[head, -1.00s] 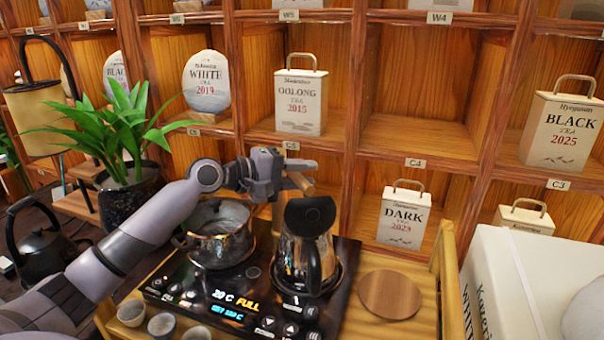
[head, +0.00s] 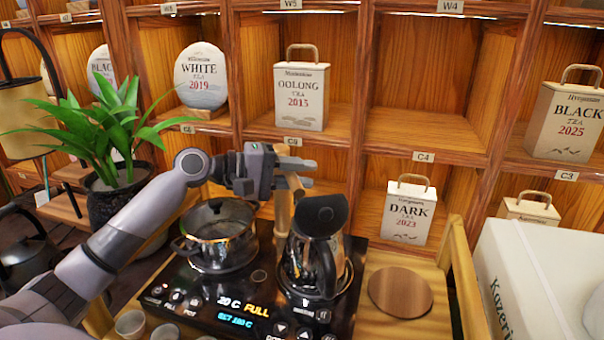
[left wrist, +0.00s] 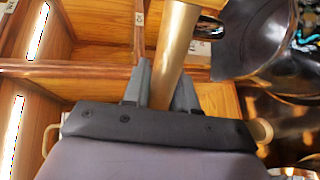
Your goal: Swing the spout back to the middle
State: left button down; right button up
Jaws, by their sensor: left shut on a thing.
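The spout is a smooth brass-coloured tube (head: 284,210) that rises behind the hob, between the pot (head: 217,237) and the kettle (head: 314,248). My left gripper (head: 296,166) is at the tube's upper part. In the left wrist view the tube (left wrist: 173,55) runs between the two fingers of my left gripper (left wrist: 163,90), which is shut on it. The tube's lower part is partly hidden behind the kettle. I cannot tell exactly which way its outlet points. My right gripper is not in view.
The black hob (head: 190,300) bears the pot and kettle, with lit digits on its panel. A round wooden disc (head: 400,290) lies to the right. Small cups stand in front. A potted plant (head: 105,150) is left of my arm. Shelves with tea boxes stand behind.

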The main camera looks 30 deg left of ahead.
pick_arm(q)
jog(key=shift+s+a+m+g+h+b, duration=0.5)
jog(key=shift+s+m+g+h+b, duration=0.15)
jog(key=shift+m+g+h, duration=0.3)
jog(key=shift+s+a+r+m+g+h, duration=0.1)
jog(key=shift+s+a+m+g+h, duration=0.3)
jog(key=shift+m+g+h, duration=0.4)
jog(key=shift+s+a+m+g+h+p, duration=0.25)
jog(key=shift+s+a+m+g+h, duration=0.15)
jog(key=shift+m+g, duration=0.5)
jog(key=shift+s+a+m+g+h+p, duration=0.25)
jog(key=shift+a+m+g, duration=0.25)
jog(key=shift+g, duration=0.55)
jog(key=c, duration=1)
grip_release()
